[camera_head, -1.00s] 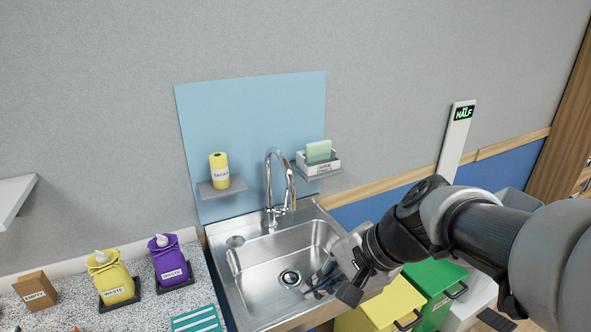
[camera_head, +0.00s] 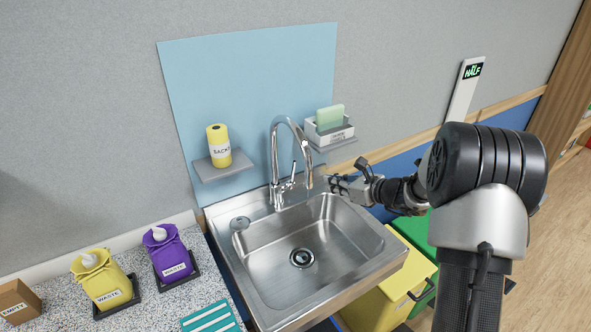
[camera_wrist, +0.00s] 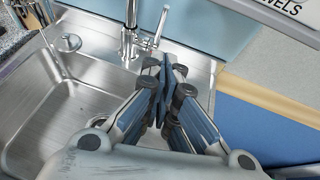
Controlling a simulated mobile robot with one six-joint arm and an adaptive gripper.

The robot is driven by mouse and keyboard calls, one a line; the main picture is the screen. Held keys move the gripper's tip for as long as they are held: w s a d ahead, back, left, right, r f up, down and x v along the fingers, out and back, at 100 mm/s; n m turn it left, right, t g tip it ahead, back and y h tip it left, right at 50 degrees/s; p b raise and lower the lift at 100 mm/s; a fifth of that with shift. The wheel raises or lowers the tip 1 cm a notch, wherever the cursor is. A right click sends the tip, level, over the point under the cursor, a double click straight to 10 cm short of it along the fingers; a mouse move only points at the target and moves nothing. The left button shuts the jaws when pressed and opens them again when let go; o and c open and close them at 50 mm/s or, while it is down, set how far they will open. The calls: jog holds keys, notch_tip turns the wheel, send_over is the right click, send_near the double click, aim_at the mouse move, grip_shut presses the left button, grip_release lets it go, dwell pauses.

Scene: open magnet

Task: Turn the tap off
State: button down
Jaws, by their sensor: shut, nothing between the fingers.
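The chrome tap (camera_head: 278,165) stands at the back rim of the steel sink (camera_head: 237,262), its spout arching forward over the basin. Its slim lever (camera_head: 294,171) sticks up on the right side of the tap body; in the wrist view the lever (camera_wrist: 160,27) leans up and right from the tap base (camera_wrist: 129,40). A faint thin stream may hang under the spout; I cannot tell clearly. My gripper (camera_head: 328,182) is shut and empty, just right of the spout and above the sink's back right corner. In the wrist view its fingertips (camera_wrist: 165,68) lie below the lever, apparently apart from it.
A shelf (camera_head: 333,144) with a box and green sponge is above right of my gripper. A left shelf (camera_head: 213,171) holds a yellow roll. Yellow (camera_head: 400,292) and green bins stand right of the sink. Waste bags (camera_head: 170,255) sit on the left counter. The basin is empty.

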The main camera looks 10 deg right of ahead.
jog(key=b, duration=0.2)
send_near(292, 175)
jog(key=f, duration=0.2)
jog(key=w, duration=0.1)
jog(key=w+a, duration=0.1)
jog(key=w+a+r, duration=0.1)
jog(key=w, duration=0.1)
jog(key=shift+b, duration=0.4)
jog(key=w+p, duration=0.1)
jog(key=p, duration=0.1)
jog(key=r+p, duration=0.1)
jog(key=p, duration=0.1)
jog(key=shift+w+a+g+p, duration=0.4)
